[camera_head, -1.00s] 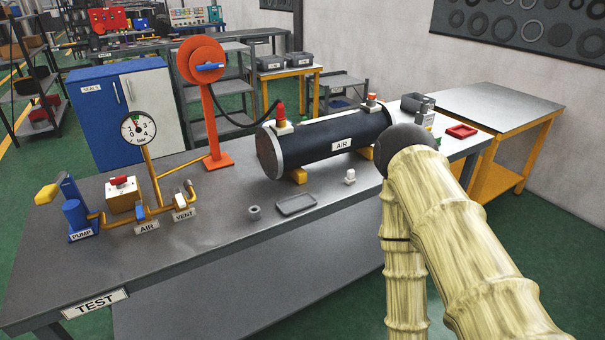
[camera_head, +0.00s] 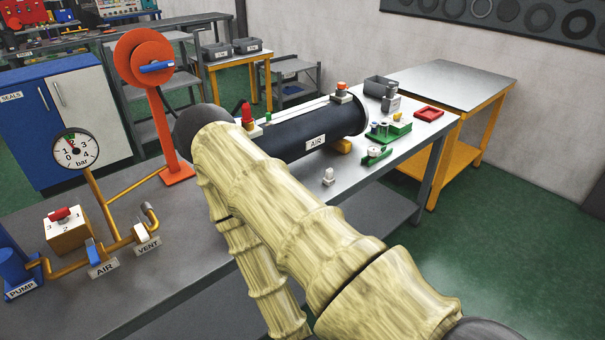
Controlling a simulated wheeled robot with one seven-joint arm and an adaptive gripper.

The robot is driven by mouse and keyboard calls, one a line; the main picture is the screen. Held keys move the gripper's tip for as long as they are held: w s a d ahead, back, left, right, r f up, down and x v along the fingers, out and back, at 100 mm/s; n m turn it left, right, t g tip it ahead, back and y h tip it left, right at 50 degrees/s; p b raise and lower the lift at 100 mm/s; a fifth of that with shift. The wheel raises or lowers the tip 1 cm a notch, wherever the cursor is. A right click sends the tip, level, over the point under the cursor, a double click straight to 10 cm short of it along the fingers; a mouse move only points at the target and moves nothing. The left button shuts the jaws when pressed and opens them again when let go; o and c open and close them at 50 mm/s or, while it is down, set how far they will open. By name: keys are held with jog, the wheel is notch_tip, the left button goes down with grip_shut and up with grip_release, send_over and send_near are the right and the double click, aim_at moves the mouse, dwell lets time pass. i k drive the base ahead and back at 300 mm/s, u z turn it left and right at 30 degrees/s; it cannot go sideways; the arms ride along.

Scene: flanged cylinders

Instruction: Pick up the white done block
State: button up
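A small white block (camera_head: 328,177) with a narrower top stands upright on the grey bench (camera_head: 190,225), in front of the black AIR cylinder (camera_head: 305,130). No lettering is readable on it, so I cannot tell for sure that it is the done block. A second small white piece (camera_head: 375,152) is on a green holder (camera_head: 379,157) further right. My pale, bamboo-patterned arm crosses the middle of the head view and hides part of the cylinder and bench. My gripper is not in view.
A pressure gauge (camera_head: 77,150), yellow pipes and a numbered box (camera_head: 67,230) stand at left. An orange reel stand (camera_head: 163,125) rises behind. A red tray (camera_head: 429,113) lies on the bench's far right. A steel-topped yellow table (camera_head: 450,85) stands beyond. The floor at right is clear.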

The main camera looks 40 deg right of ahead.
aim_at(329, 179)
jog(key=z, duration=0.45)
jog(key=i, duration=0.8)
jog(key=z, duration=0.85)
